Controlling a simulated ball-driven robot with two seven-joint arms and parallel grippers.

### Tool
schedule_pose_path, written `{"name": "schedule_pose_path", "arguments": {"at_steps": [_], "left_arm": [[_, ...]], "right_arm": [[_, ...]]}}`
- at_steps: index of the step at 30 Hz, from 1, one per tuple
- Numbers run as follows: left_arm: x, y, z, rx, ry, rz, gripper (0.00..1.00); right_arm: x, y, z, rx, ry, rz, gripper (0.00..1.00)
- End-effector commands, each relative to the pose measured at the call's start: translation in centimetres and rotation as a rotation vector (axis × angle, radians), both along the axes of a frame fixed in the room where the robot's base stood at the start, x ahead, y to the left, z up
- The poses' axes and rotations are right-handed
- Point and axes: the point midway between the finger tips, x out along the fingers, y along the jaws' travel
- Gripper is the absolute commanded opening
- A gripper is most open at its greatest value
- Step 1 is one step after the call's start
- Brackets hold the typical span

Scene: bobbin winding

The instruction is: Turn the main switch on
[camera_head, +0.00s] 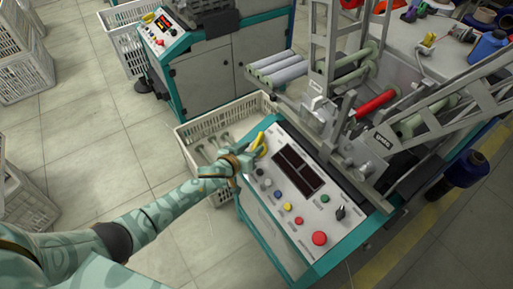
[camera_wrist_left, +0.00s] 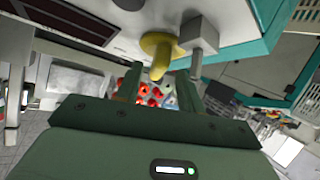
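The control panel (camera_head: 290,185) of the near machine has a yellow switch (camera_head: 261,141) at its far left corner, which I take to be the main switch. My left gripper (camera_head: 246,158) is right at this switch, partly covering the corner of the panel. In the left wrist view, the yellow switch (camera_wrist_left: 157,48) shows a round plate and a protruding handle. The left gripper's two fingers (camera_wrist_left: 158,88) are apart, with the handle's end in line with the gap between them. Whether a finger touches the handle cannot be told. My right gripper is not in view.
The panel also carries a dark display (camera_head: 299,170), a black knob (camera_head: 341,212) and a red button (camera_head: 319,238). A grey block-ended part (camera_wrist_left: 202,35) sits close beside the switch. A white crate (camera_head: 205,130) stands behind the gripper. Open floor (camera_head: 120,150) lies to the left.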

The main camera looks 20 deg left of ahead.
Motion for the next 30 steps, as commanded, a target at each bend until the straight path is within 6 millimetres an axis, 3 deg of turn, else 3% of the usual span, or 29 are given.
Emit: {"name": "schedule_pose_path", "arguments": {"at_steps": [1,6,16,20,30], "left_arm": [[0.8,-0.2,-0.8,0.000,0.002,0.000,0.38],[2.3,-0.7,-1.2,-0.001,0.001,-0.001,0.38],[2.6,-0.8,-1.0,0.000,0.000,0.000,0.38],[2.6,-0.8,-1.0,0.000,0.000,0.000,0.02],[2.6,-0.7,-1.0,0.005,-0.005,-0.018,0.00]], "right_arm": [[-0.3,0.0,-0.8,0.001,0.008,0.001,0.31],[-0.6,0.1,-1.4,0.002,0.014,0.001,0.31],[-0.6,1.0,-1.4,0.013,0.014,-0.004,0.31],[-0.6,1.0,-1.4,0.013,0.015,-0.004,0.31],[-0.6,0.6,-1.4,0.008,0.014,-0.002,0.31]]}}
